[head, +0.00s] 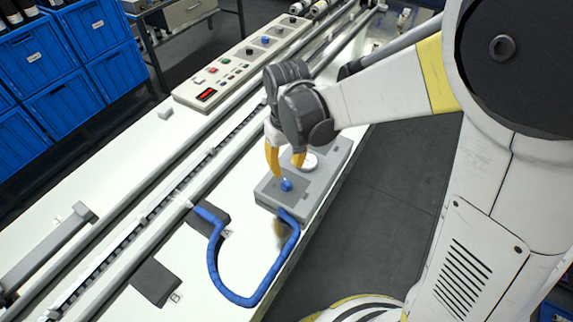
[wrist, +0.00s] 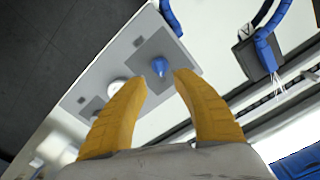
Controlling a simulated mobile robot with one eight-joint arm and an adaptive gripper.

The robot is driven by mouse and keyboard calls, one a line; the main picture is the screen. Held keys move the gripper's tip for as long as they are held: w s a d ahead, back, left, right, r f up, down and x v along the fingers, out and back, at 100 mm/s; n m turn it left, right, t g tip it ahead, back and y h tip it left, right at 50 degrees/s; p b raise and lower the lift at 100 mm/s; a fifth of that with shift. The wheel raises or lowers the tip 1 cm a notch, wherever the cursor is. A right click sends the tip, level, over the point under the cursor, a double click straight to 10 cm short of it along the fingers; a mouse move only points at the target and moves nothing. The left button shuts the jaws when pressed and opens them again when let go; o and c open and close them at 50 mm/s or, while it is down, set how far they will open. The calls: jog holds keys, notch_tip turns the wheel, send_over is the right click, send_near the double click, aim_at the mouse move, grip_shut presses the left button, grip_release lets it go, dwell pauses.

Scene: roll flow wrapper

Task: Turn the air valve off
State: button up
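The air valve appears as a small blue knob (head: 286,185) on a dark square of a grey box (head: 268,190) at the table's right edge. In the wrist view the blue knob (wrist: 159,66) shows just beyond and between my fingertips. My gripper (head: 287,172) has yellow fingers and is right above the box, close to the knob. In the wrist view my gripper (wrist: 161,78) is open, with a clear gap between the fingers and nothing held. I cannot tell whether a finger touches the knob.
A white round gauge (head: 309,161) sits on the box behind the knob. A blue hose (head: 238,298) loops from the box to a dark pad. Another dark pad (head: 155,282) lies nearer. A button panel (head: 240,65) and metal rails stand behind. Blue crates (head: 65,95) are at far left.

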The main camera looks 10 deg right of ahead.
aim_at(287, 182)
notch_tip(287, 182, down, 8)
jog(key=shift+r+b, duration=0.25)
jog(key=shift+b, duration=1)
grip_shut()
